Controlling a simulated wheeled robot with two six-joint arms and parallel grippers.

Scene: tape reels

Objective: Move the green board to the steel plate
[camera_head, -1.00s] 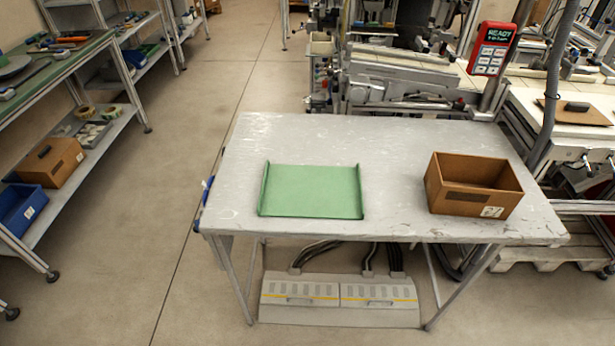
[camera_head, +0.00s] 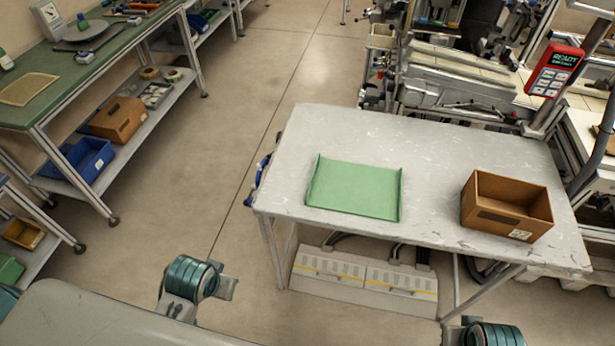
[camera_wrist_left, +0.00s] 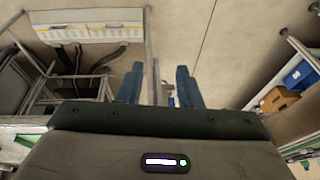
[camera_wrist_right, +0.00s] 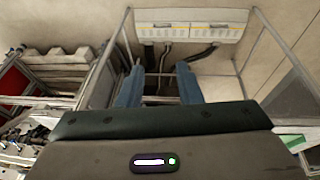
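The green board (camera_head: 354,188) lies flat on the left part of the pale, scuffed metal table (camera_head: 430,145). Its left and right edges are turned up. A round grey plate (camera_head: 95,36), perhaps the steel plate, lies on the green-topped bench at the upper left. My left gripper (camera_wrist_left: 158,82) is open and empty in the left wrist view. My right gripper (camera_wrist_right: 160,82) is open and empty in the right wrist view. Neither gripper's fingers can be made out in the head view, and both are well apart from the board.
A brown box (camera_head: 507,207) stands right of the board. The green bench (camera_head: 60,80) has tools on top and a blue bin (camera_head: 80,160) and a cardboard box (camera_head: 118,120) on its shelf. Machinery (camera_head: 450,85) stands behind the table. Open floor (camera_head: 215,150) lies between bench and table.

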